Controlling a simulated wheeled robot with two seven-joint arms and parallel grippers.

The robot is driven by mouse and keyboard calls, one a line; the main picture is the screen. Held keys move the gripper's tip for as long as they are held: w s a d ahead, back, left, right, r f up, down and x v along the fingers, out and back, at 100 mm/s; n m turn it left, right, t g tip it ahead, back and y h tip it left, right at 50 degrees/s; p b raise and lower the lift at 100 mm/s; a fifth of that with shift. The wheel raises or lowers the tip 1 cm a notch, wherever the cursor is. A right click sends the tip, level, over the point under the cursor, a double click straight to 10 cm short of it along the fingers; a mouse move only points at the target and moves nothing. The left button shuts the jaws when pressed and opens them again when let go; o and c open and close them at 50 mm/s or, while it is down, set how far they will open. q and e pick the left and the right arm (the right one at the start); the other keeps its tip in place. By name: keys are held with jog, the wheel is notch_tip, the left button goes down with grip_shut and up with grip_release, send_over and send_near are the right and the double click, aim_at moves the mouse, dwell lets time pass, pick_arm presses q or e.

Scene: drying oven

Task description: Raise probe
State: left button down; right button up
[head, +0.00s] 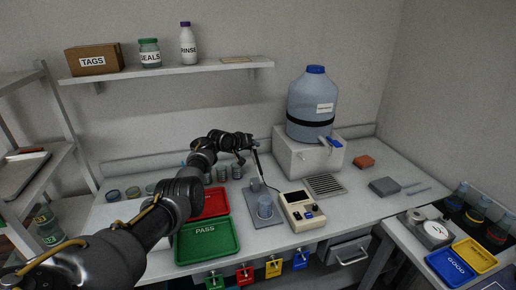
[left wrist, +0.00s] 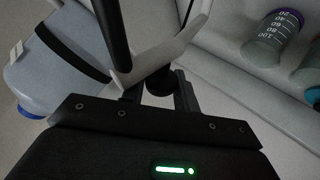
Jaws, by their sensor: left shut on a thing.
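The probe (head: 257,162) is a thin dark rod standing near upright, above a grey stand plate (head: 268,221) on the bench. A clear beaker (head: 265,208) stands on that plate, below and slightly right of the probe. My left gripper (head: 250,149) is at the probe's upper part and shut on it. In the left wrist view the dark rod (left wrist: 112,38) and a pale holder arm (left wrist: 165,50) cross in front of my fingers. The exact grip point is partly hidden. A beige meter (head: 300,210) with a small screen sits right of the beaker. My right gripper is out of view.
A large blue-capped jug (head: 312,98) stands on a white box (head: 307,155) behind the meter. A green PASS tray (head: 207,241) and a red tray (head: 212,203) lie left of the plate. Several small jars stand behind them. The bench right of the grille (head: 324,185) has free room.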

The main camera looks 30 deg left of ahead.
pick_arm(q)
jog(key=shift+a+f, duration=0.15)
jog(key=shift+f, duration=0.55)
jog(key=c, duration=1.5)
grip_release()
jog(key=shift+f, duration=0.1)
jog(key=o, duration=0.4)
jog(key=shift+a+f, duration=0.15)
jog(key=shift+a, duration=0.05)
jog(key=shift+w+d, duration=0.15)
jog(key=shift+d, duration=0.15)
jog(key=shift+a+r, duration=0.15)
jog(key=shift+r, duration=0.05)
